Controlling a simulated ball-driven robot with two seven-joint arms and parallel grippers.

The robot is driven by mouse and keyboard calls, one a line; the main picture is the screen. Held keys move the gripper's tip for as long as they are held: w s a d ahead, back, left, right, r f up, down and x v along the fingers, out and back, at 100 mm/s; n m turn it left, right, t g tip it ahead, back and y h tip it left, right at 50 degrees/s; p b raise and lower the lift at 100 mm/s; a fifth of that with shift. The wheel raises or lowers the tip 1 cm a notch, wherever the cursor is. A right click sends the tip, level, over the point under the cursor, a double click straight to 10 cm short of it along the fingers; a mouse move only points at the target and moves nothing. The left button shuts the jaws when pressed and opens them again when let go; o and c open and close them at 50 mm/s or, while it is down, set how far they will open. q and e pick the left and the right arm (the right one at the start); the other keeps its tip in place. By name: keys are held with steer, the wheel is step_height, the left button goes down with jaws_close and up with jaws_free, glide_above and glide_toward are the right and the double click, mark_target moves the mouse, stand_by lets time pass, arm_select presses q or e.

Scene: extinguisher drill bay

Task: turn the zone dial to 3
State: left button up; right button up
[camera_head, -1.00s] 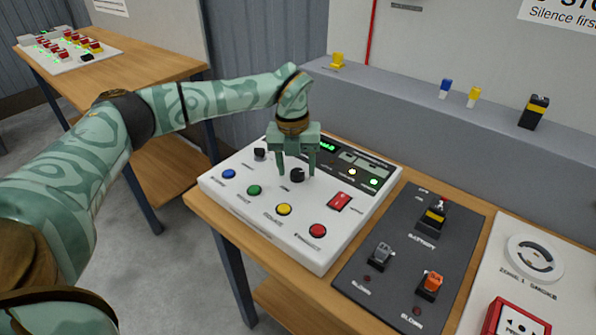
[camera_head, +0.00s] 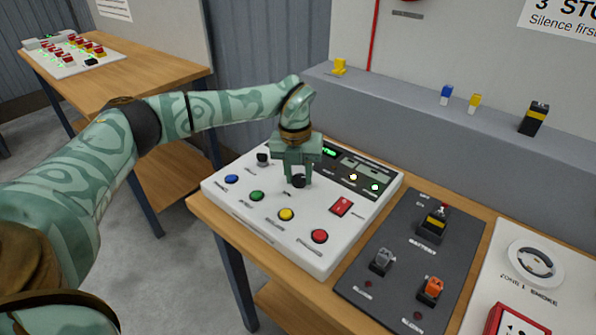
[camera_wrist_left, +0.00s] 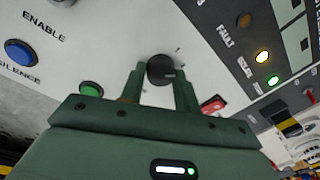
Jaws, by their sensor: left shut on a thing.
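The zone dial (camera_head: 299,181) is a small black knob on the white control panel (camera_head: 325,258), below the display strip. My left gripper (camera_head: 299,184) reaches down over the panel, its two green fingers shut on the dial. In the left wrist view the dial (camera_wrist_left: 161,70) sits between the fingertips, with a light pointer mark on its face towards the right. The dial's printed numbers are too small or hidden to read. My right gripper is not in view.
Blue, green, yellow and red (camera_head: 319,236) buttons line the panel's front, with a red rocker switch (camera_head: 341,207) right of the dial. A dark board (camera_head: 392,291) with switches lies to the right.

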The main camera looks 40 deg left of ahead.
mark_target(296, 175)
arm_select(q)
steer(key=m+p, duration=0.2)
steer(key=p, duration=0.1)
steer(key=shift+r+m, duration=0.35)
steer(key=shift+m, duration=0.05)
steer(key=shift+f+m+p, duration=0.1)
steer(key=shift+m+p, duration=1)
steer(key=shift+m, duration=0.1)
steer(key=shift+w+a+f+m+p, duration=0.1)
steer(key=shift+m+p, duration=0.3)
steer(key=shift+m, duration=0.3)
steer(key=shift+f+m+p, duration=0.1)
steer(key=shift+m+p, duration=0.25)
steer(key=shift+m, duration=0.35)
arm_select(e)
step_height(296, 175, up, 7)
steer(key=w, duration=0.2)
arm_select(q)
steer(key=o, duration=1)
steer(key=shift+c, duration=0.2)
step_height(296, 175, up, 16)
steer(key=p, duration=0.3)
steer(key=shift+a+r, duration=0.15)
steer(key=shift+a, duration=0.3)
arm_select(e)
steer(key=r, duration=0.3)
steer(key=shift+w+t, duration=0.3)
arm_select(q)
steer(key=shift+w, duration=0.15)
